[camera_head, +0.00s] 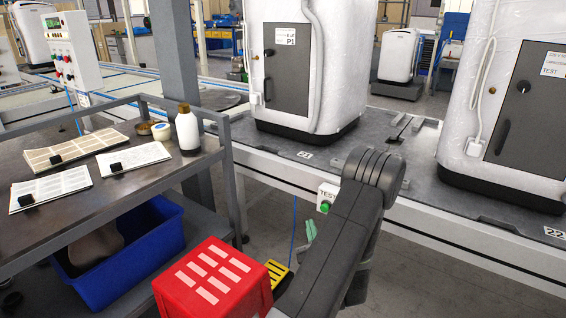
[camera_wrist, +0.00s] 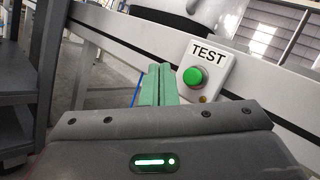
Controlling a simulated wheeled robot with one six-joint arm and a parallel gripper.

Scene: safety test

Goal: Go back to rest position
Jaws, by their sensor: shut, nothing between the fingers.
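My gripper's green fingers (camera_wrist: 159,86) are closed together with nothing between them in the wrist view. In the head view the green fingers (camera_head: 309,231) show just past my dark arm, which hides the rest of the gripper. A white TEST box with a round green button (camera_wrist: 195,76) is fixed to the side rail, right of the fingers in the wrist view. The fingers appear apart from the button. The TEST box (camera_head: 328,194) also shows in the head view, right of and above the fingers.
A cart (camera_head: 100,206) at left holds papers, a white bottle (camera_head: 187,131) and a blue bin (camera_head: 128,250). A red box (camera_head: 212,280) is at the front, close to my arm. White wrapped units (camera_head: 340,70) stand on the long grey conveyor (camera_head: 290,148) beyond.

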